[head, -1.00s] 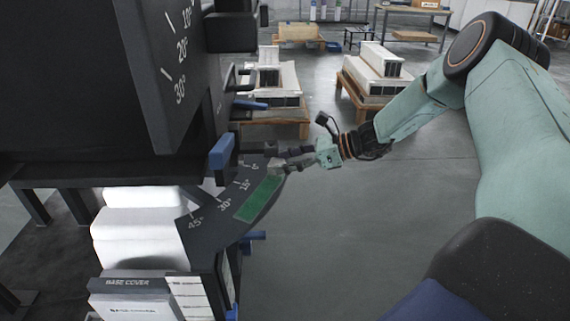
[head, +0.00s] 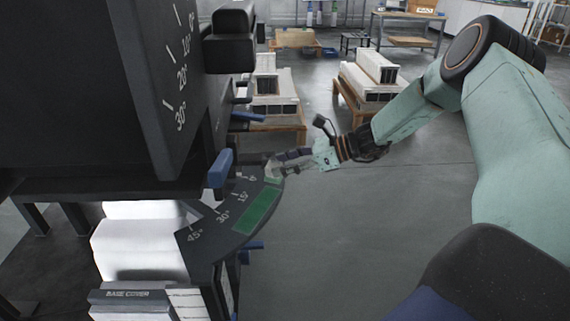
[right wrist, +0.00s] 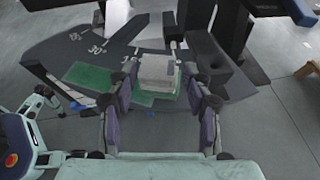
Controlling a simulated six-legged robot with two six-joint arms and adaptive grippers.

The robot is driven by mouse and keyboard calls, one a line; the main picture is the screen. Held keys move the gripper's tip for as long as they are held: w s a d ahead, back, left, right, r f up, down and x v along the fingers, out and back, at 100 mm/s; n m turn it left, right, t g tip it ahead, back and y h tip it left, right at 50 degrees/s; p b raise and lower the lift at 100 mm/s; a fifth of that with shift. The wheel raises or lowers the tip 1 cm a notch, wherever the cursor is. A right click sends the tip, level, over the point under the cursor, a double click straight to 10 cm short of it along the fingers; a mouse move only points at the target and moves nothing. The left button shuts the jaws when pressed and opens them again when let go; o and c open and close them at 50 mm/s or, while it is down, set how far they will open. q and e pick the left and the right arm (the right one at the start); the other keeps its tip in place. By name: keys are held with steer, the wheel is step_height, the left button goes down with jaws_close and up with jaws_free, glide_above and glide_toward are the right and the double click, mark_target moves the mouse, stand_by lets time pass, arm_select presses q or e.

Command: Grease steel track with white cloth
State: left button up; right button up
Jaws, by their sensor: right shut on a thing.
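The track is a dark, curved plate (head: 210,241) with degree marks on the machine at left. A long green patch (head: 257,211) lies on its outer band. It also shows in the right wrist view (right wrist: 90,78), with more green around the cloth. My right gripper (head: 279,166) reaches in from the right to the plate's far end, near the 0° mark. It is shut on the white cloth (right wrist: 157,72), a greyish-white pad between the fingers in the right wrist view. The cloth appears to rest on the plate; its underside is hidden. My left gripper is not in view.
A blue handle (head: 220,168) stands up beside the plate, near the cloth. The dark machine body (head: 80,90) fills the left. White boxes (head: 132,240) are stacked below it. Wooden pallets (head: 368,100) with long white parts stand behind. The floor at right is clear.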

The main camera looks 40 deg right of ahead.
steer(key=shift+r, duration=0.15)
steer(key=s+d+r+p, duration=0.2)
steer(key=s+d+p, duration=0.5)
steer(key=s+p, duration=0.3)
steer(key=shift+s+p, duration=0.35)
steer(key=shift+s, duration=0.75)
stand_by(0.9)
